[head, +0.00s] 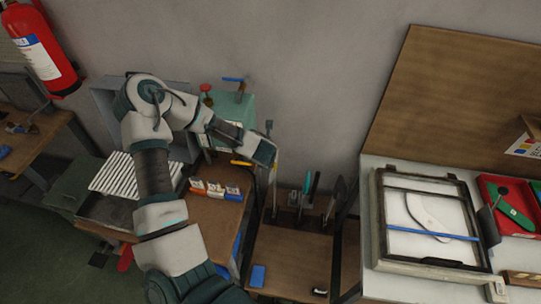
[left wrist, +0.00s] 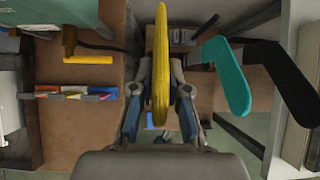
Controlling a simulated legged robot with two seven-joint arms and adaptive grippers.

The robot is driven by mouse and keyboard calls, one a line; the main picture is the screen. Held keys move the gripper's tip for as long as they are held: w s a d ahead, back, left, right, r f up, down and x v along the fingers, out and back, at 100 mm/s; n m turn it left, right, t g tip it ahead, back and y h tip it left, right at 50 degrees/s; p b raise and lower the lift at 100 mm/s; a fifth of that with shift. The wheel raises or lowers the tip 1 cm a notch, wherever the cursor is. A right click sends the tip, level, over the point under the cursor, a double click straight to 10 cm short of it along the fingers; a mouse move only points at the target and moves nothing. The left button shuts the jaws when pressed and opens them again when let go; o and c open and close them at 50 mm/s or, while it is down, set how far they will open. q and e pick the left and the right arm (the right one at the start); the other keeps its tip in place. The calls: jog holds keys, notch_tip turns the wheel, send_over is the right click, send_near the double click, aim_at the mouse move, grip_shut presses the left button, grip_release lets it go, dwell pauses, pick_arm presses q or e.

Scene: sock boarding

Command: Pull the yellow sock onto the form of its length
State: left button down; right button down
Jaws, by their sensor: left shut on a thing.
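My left gripper (head: 269,152) reaches over the stand area from the left. In the left wrist view the left gripper (left wrist: 160,112) is shut on the yellow sock (left wrist: 161,60), a long narrow upright shape seen edge-on. I cannot tell whether a form is inside it. In the wrist view a teal foot-shaped piece (left wrist: 228,75) and a black foot-shaped one (left wrist: 285,85) stand to its right, apart from it. In the head view the teal piece (head: 307,182), a dark one (head: 315,184) and a grey one (head: 338,192) stand upright. My right gripper is out of view.
A brown bench (head: 217,222) holds a row of small coloured items (head: 217,190) and a yellow strip (head: 240,163). A blue block (head: 258,276) lies on the lower brown surface (head: 290,262). A white table with a framed screen (head: 430,215) stands at the right.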

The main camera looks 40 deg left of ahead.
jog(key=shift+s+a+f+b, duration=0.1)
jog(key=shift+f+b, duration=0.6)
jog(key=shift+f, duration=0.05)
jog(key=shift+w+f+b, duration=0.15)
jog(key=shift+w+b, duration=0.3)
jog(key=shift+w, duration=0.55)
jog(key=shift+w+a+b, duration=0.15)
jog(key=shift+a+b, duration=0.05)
jog(key=shift+b, duration=0.1)
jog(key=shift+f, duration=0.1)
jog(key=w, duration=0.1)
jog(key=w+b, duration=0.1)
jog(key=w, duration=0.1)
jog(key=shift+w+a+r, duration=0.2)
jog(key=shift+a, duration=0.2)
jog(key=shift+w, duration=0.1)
